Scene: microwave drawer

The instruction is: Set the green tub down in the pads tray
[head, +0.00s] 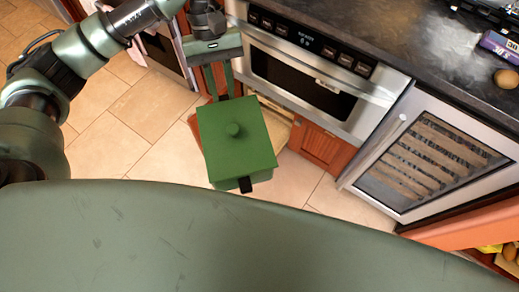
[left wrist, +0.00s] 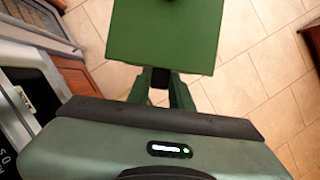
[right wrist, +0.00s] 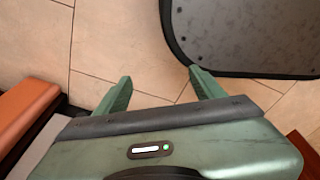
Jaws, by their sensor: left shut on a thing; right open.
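The green tub (head: 237,142), square with a flat lid and round knob, hangs in front of the oven-like appliance. My left gripper (head: 222,92) is shut on its far side. The left wrist view shows the tub (left wrist: 165,35) beyond the gripper (left wrist: 160,80), with a dark handle piece between the fingers. A second dark handle shows on the tub's near side. I cannot make out the pads tray; a wooden drawer (head: 283,118) with a pale inside is mostly hidden beneath the tub. My right gripper (right wrist: 161,88) is open and empty above floor tiles.
The built-in microwave (head: 305,78) stands behind the tub. A glass-fronted cooler (head: 428,160) is to its right. The dark counter (head: 420,45) holds a brown round item (head: 506,78) and a purple box (head: 500,46). Tiled floor (head: 150,130) is clear left of the tub.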

